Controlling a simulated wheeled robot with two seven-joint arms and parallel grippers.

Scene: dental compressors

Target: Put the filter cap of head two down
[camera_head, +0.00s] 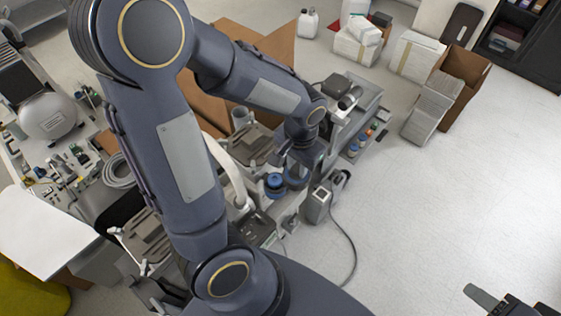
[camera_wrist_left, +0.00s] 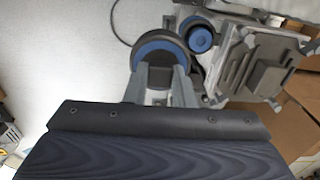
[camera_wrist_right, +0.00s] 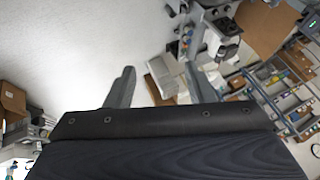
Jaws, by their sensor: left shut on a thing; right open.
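A round dark filter cap with a blue ring (camera_wrist_left: 160,48) is between the fingertips of my left gripper (camera_wrist_left: 160,76), which is shut on it. In the head view my left gripper (camera_head: 299,172) is low beside the compressor, and the cap is partly hidden by it. A second round blue-topped part (camera_wrist_left: 200,40) sits right beside the held cap, next to the grey ribbed compressor head (camera_wrist_left: 262,66). It also shows in the head view (camera_head: 275,182). I cannot tell whether the held cap touches a surface. My right gripper (camera_wrist_right: 163,88) is open and empty, away from the compressor.
A small grey box with a cable (camera_head: 318,204) stands on the floor right of the compressor. A grey cart with small coloured items (camera_head: 362,130) is behind. Cardboard boxes (camera_head: 462,80) stand at the back right.

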